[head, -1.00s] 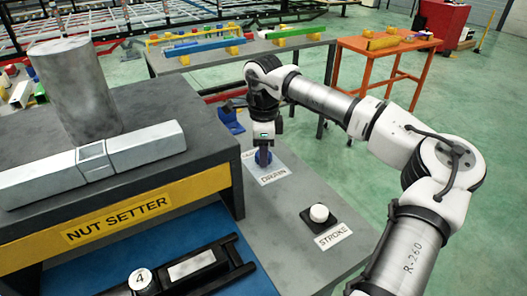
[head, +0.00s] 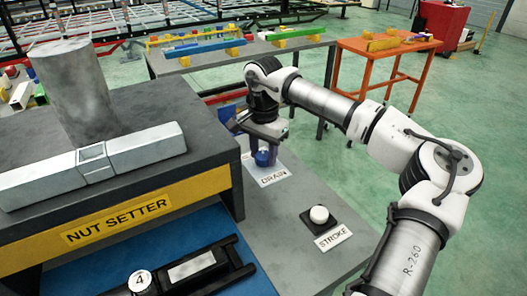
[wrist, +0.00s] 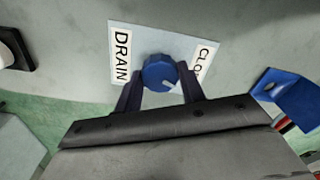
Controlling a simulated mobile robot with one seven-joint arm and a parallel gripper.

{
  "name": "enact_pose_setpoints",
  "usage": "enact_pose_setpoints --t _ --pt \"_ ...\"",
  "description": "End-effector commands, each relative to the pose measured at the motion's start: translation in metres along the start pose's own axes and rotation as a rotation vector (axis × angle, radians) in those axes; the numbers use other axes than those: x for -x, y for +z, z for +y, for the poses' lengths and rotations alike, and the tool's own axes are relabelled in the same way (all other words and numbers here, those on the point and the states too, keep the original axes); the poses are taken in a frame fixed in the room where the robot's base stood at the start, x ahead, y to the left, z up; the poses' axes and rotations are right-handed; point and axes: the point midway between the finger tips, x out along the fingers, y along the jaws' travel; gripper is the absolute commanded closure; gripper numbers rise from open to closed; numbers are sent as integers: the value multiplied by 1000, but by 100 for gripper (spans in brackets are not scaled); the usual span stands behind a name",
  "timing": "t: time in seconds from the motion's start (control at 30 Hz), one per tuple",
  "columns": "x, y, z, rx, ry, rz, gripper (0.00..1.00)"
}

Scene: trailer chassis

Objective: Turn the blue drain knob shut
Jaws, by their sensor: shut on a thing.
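The blue drain knob (head: 263,159) stands on the grey side table on a white plate marked DRAIN (head: 272,175). In the wrist view the knob (wrist: 158,71) is round, with a small pale mark on its face pointing to the lower right. My gripper (wrist: 160,82) is shut on the knob, one dark finger on each side. In the head view my gripper (head: 264,150) comes down on it from above. The label right of the knob reads "CLO", with its end hidden by a finger.
A white STROKE button (head: 319,214) on a black base stands nearer on the same table. The nut setter housing (head: 120,215) rises at the left. A blue bracket (wrist: 288,92) is close to the right of my gripper in the wrist view.

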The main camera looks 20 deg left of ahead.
Motion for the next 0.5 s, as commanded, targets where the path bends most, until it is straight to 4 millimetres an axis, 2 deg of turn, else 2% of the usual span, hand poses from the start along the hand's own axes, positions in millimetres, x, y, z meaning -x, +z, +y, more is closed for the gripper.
enact_pose_setpoints --t 0.2,0.5 --pt "2 0 -1 173 -3 1 84" --pt "1 0 -1 326 -2 2 84"
